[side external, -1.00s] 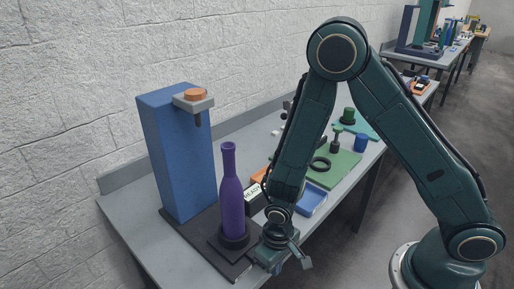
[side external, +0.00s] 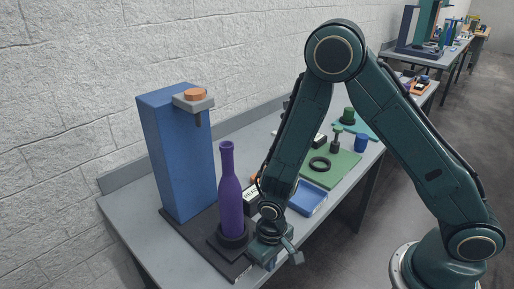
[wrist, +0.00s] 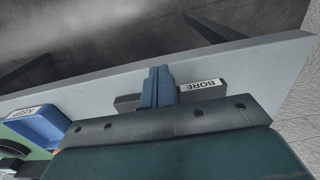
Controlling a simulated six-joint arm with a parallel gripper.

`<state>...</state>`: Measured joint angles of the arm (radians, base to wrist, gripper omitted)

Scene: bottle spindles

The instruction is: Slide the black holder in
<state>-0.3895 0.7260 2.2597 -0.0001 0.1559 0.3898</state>
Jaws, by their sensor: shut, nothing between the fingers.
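The black holder (side external: 232,240) sits low on a dark base plate (side external: 190,233), with a purple bottle (side external: 231,205) upright in it. A blue column (side external: 178,155) stands behind on the plate, its grey arm and orange-topped spindle (side external: 196,98) above and left of the bottle. My gripper (side external: 270,262) is low at the right side of the holder, partly hidden by my wrist; I cannot tell whether it touches the holder. In the wrist view its blue fingers (wrist: 157,88) are together and empty, over a dark strip with a BORE label (wrist: 203,87).
A blue tray (side external: 308,198) lies right of my arm. A green mat (side external: 335,167) with a black ring (side external: 320,163) lies beyond it, and a blue cylinder (side external: 361,142) stands near. The grey table's (side external: 118,218) front edge runs close by my gripper.

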